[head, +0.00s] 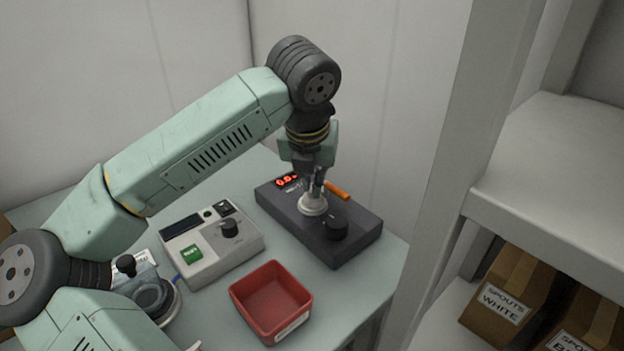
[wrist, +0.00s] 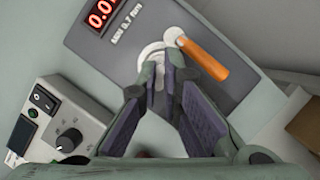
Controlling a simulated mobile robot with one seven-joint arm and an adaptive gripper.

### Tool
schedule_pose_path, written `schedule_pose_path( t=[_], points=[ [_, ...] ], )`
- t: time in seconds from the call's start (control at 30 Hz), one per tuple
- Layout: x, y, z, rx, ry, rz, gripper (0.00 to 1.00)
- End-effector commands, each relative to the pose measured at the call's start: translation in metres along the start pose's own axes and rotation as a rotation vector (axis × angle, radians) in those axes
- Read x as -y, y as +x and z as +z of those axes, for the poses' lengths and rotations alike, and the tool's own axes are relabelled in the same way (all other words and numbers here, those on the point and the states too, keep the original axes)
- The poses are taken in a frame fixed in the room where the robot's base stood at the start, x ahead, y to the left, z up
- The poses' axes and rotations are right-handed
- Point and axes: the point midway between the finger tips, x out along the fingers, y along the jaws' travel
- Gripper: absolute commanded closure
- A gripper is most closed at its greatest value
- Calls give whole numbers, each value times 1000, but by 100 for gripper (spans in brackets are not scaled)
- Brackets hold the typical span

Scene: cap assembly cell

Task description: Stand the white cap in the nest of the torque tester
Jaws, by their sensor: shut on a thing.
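The torque tester (head: 285,218) is a dark box with a red lit display (head: 287,181) on the table. Its pale round nest (head: 313,209) is on the top face, and its pale edge also shows in the wrist view (wrist: 146,57). My gripper (head: 316,188) points down at the nest, with its fingers close together. In the wrist view, the white cap (wrist: 175,58) shows only as a small pale patch at the fingertips, which mostly hide it. It is at the nest; I cannot tell whether it is fully seated.
An orange handle (wrist: 203,60) lies close beside the fingers. A black knob (head: 334,227) stands at the tester's front. A red bin (head: 270,300) and a grey control box (head: 212,250) are to the front and left. A shelf post (head: 440,150) rises at right.

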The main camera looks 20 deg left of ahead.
Motion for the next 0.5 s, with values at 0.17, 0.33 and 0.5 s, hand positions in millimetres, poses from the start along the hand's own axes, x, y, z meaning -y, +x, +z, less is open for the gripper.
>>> schedule_pose_path(
  t=[0.17,0.33,0.5],
  points=[
    [0,1,0,0,0,0,100],
    [0,2,-1,0,0,0,100],
    [0,2,-1,0,0,0,88]
  ],
)
